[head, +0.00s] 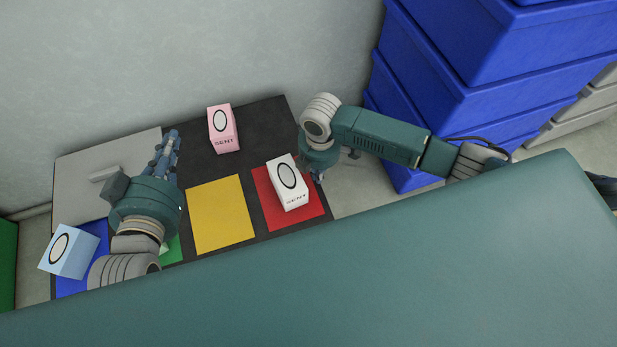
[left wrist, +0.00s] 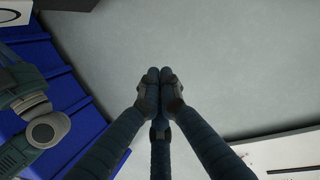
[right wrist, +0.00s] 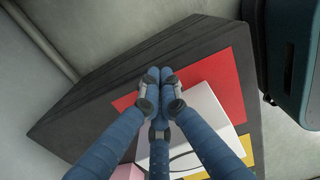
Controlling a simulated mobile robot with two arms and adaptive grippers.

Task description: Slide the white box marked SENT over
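The white box (head: 288,180), with a black oval and small lettering, stands on the red square (head: 313,206) in the head view. It also shows behind my right fingers in the right wrist view (right wrist: 207,107). My right gripper (head: 318,176) is beside the box's right side, its fingertips mostly hidden by my wrist. Its fingers are together with nothing between them (right wrist: 160,88); whether they touch the box cannot be told. My left gripper (head: 172,138) is over the left part of the table, away from the white box, fingers together and empty (left wrist: 160,84).
A pink box (head: 223,129) stands behind on the black table (head: 265,120). A light blue box (head: 68,251) is at the blue square (head: 78,280). The yellow square (head: 221,214) left of the white box is clear. Blue crates (head: 490,45) are stacked at right.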

